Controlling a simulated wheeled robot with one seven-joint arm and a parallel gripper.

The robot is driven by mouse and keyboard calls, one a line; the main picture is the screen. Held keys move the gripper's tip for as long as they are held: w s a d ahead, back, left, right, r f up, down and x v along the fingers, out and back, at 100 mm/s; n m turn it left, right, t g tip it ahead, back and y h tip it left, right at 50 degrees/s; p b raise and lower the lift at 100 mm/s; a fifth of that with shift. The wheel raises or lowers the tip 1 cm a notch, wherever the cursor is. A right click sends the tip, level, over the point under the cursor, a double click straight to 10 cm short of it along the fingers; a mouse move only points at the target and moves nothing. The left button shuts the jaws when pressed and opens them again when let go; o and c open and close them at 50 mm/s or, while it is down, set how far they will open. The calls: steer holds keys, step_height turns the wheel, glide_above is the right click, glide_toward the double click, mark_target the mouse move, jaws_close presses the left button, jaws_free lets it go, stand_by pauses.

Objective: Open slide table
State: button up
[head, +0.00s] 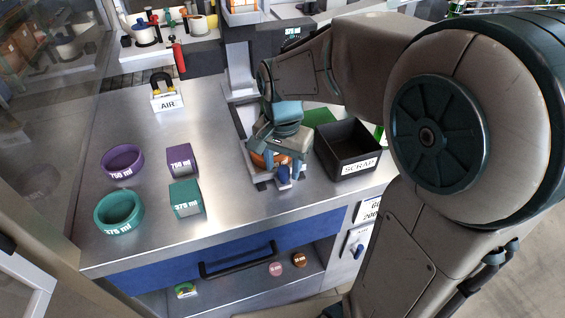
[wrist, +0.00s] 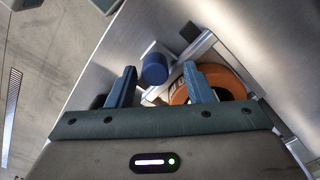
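The slide table shows in the head view as a metal frame (head: 262,177) at the base of the grey press column, mostly hidden under my gripper (head: 280,158). An orange ring (head: 262,161) sits on it, and a blue knob (head: 284,173) stands at its front. In the wrist view my gripper (wrist: 162,80) is open, its two fingers apart. The blue knob (wrist: 155,68) is just past the fingertips, in line with the gap. The orange ring (wrist: 222,80) is partly hidden behind the right finger. I cannot tell whether a finger touches the knob or ring.
A black SCRAP bin (head: 350,132) stands right of the slide table. An AIR holder (head: 167,103) is at the back. A blue drawer front (head: 170,272) with a black handle is below. The middle tabletop is clear.

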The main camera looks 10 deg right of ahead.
step_height(320, 180, up, 14)
stand_by(0.6)
steer(key=shift+f, duration=0.1)
steer(key=s+d+f+n+t, duration=0.3)
steer(key=s+d+f+n, duration=0.3)
steer(key=s+f, duration=0.5)
steer(key=shift+d+f+n, duration=0.15)
steer(key=shift+d+n, duration=0.1)
steer(key=shift+n, duration=0.35)
